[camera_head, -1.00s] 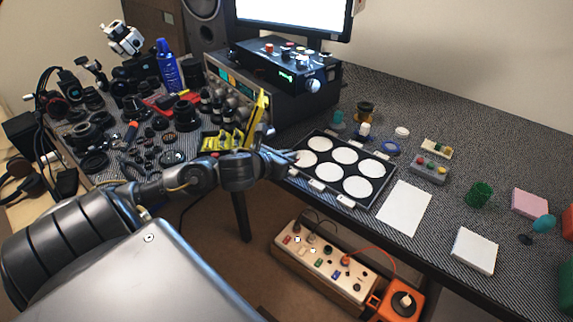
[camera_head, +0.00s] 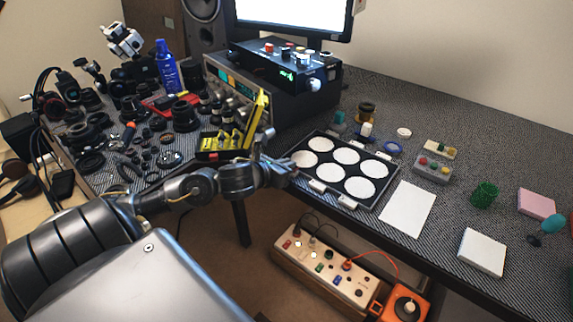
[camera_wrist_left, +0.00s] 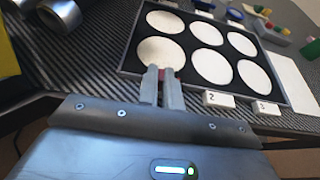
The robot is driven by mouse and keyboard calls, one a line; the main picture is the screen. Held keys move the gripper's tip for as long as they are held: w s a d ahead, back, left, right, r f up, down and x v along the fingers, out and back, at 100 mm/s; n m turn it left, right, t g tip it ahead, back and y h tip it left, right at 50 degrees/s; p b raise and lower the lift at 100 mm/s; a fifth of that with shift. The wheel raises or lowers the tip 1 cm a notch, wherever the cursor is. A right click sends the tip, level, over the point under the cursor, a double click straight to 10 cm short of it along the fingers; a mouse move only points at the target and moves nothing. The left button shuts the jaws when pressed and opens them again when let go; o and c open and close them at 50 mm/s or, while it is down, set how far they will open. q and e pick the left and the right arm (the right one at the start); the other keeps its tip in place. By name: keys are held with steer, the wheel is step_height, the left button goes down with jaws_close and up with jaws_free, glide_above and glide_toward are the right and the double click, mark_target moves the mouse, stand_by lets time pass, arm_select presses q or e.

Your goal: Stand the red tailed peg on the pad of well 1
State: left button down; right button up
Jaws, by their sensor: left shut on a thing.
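My left gripper (camera_head: 290,166) is at the near-left corner of the black tray (camera_head: 388,183), which has white round pads in two rows. In the left wrist view its fingertips (camera_wrist_left: 163,80) are shut on a small red piece, the red tailed peg (camera_wrist_left: 162,72). Only a sliver of the peg shows between the fingers; its tail and lower end are hidden. The fingertips overlap the near edge of the near-left pad (camera_wrist_left: 160,52). I cannot tell whether the peg touches it. Labels 2 (camera_wrist_left: 217,99) and 3 (camera_wrist_left: 266,107) show on the tray's front; label 1 is not visible.
A yellow bin (camera_head: 225,144) stands left of the tray, below an instrument box (camera_head: 285,62). White paper (camera_head: 408,209) lies right of the tray. Small parts, including a blue ring (camera_head: 391,147) and green cup (camera_head: 485,194), lie behind and right. A power strip (camera_head: 322,265) is below.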

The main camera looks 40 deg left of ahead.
arm_select(q)
steer(key=c, duration=1.6)
jaws_free()
steer(key=shift+o, duration=0.2)
arm_select(e)
steer(key=shift+r, duration=0.2)
arm_select(q)
steer(key=shift+r, duration=0.1)
